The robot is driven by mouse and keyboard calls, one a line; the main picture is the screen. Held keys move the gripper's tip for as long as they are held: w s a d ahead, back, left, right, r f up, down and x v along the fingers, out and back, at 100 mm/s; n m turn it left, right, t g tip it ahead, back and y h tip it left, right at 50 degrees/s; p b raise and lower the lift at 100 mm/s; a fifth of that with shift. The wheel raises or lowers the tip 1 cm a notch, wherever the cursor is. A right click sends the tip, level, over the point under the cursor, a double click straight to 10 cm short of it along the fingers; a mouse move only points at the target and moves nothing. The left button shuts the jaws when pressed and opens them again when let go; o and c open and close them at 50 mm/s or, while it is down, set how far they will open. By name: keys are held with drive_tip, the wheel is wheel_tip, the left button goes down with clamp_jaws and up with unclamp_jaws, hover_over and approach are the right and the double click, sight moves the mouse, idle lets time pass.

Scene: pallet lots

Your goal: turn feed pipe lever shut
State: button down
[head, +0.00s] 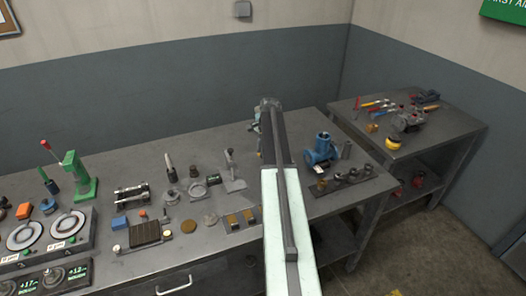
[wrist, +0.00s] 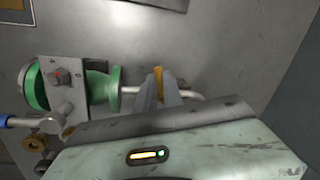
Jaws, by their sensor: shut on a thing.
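In the wrist view my gripper (wrist: 162,86) reaches over a thin grey pipe (wrist: 190,94) that runs right from a green flanged fitting (wrist: 110,84). The jaws are closed on a narrow yellow-orange piece (wrist: 158,73) that shows at their tips. I cannot tell whether this piece is the lever's grip. A grey plate with marks and a red spot (wrist: 59,74) sits on the green body. A blue-handled bar (wrist: 14,122) sticks out at the lower left. In the head view my arm hides the gripper and most of this fitting.
Brass-coloured fittings (wrist: 36,142) lie close at the lower left of the wrist view. In the head view, the workbench (head: 205,250) holds a green press (head: 78,176), a blue pipe fitting (head: 321,151) and dial gauges (head: 66,225). A second bench (head: 445,130) with tools stands at the right.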

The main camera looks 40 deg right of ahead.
drive_tip(key=shift+w+m+h, duration=0.2)
drive_tip(key=shift+w+m, duration=0.3)
drive_tip(key=shift+m, duration=0.6)
drive_tip(key=shift+w+m+h, duration=0.2)
drive_tip(key=shift+w+m, duration=0.3)
drive_tip(key=shift+m, duration=0.6)
drive_tip(key=c, duration=1.5)
unclamp_jaws()
drive_tip(key=shift+r, duration=0.15)
drive_tip(key=p+v, duration=0.7)
drive_tip(key=shift+s+r+p, duration=0.1)
drive_tip(key=shift+r+p, duration=0.15)
drive_tip(key=shift+p, duration=0.05)
